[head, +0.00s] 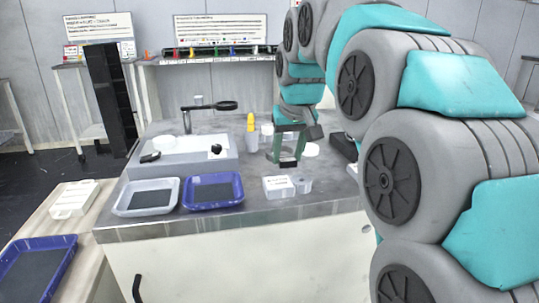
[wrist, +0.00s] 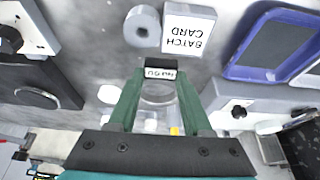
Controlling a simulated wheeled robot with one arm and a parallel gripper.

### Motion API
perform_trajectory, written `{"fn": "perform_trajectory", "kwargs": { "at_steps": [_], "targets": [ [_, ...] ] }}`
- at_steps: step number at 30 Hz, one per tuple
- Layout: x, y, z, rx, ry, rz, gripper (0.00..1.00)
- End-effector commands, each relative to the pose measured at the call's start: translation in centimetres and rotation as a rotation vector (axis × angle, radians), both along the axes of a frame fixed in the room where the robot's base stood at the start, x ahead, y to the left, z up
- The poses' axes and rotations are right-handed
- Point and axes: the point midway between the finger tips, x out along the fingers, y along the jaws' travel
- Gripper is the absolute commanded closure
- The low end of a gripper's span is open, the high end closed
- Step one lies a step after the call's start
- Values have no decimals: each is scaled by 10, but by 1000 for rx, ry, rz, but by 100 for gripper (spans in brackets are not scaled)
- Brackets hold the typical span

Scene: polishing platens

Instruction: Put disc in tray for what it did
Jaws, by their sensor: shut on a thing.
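My gripper (head: 287,158) is over the right part of the bench, pointing down. In the wrist view its green fingers (wrist: 160,78) are shut on a small dark piece with a white label (wrist: 160,74). I cannot tell whether this piece is the disc; its full shape is hidden. A pale tray with a dark lining (head: 151,199) and a blue tray with a dark lining (head: 212,191) stand side by side at the bench's front left. Both look empty. The blue tray also shows in the wrist view (wrist: 237,72).
Another blue tray (head: 62,262) is on the left table.

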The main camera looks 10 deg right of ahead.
Motion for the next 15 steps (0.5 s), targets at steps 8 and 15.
{"fn": "perform_trajectory", "kwargs": {
  "at_steps": [8,15],
  "targets": [
    [50,11,-4,-2,1,1,100],
    [80,17,-7,0,0,1,100]
  ]
}}
